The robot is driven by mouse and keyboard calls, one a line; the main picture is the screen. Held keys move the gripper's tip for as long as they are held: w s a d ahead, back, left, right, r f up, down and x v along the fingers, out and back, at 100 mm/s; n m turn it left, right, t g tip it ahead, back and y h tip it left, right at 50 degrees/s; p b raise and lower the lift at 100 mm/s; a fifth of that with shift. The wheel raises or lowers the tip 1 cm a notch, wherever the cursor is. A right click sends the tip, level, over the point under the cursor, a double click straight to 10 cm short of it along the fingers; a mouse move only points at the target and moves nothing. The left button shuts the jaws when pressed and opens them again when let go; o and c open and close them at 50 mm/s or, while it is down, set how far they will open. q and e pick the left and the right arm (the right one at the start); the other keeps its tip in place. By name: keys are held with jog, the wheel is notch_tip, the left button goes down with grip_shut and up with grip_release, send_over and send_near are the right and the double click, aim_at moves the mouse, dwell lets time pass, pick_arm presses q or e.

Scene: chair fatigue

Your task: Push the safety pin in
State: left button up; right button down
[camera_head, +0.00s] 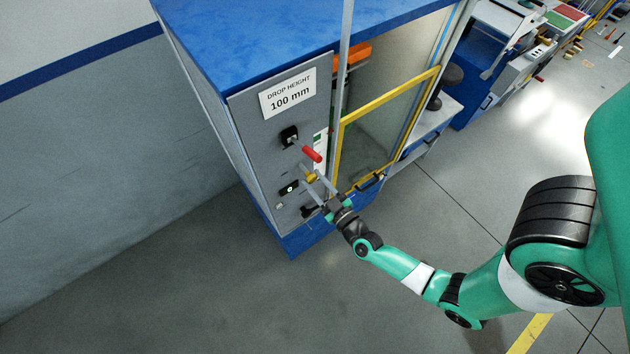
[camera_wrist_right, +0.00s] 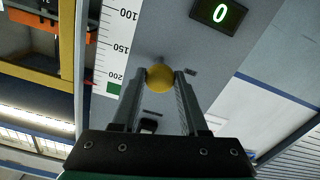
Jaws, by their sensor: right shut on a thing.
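The safety pin shows a round yellow knob (camera_wrist_right: 159,78) at the grey front panel in the right wrist view. The same yellow knob (camera_head: 311,177) is small in the head view, below the red lever handle. My right gripper (camera_head: 315,181) reaches up to the panel from below. In the right wrist view its two fingers (camera_wrist_right: 159,88) are on either side of the knob, shut on it. My left gripper is in neither view.
The panel (camera_head: 247,118) carries a red-handled lever (camera_head: 312,154), a black switch, a ruler scale (camera_wrist_right: 113,50) and a display reading 0 (camera_wrist_right: 219,13). A yellow-framed door (camera_head: 385,98) is right of the panel. Open floor (camera_head: 200,280) lies at lower left.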

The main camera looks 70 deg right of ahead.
jog(key=x, duration=0.3)
jog(key=shift+w+d, duration=0.1)
jog(key=shift+f, duration=0.1)
jog(key=c, duration=0.8)
grip_release()
jog(key=shift+c, duration=0.2)
jog(key=o, duration=0.4)
jog(key=shift+w+d, duration=0.1)
jog(key=shift+w, duration=0.1)
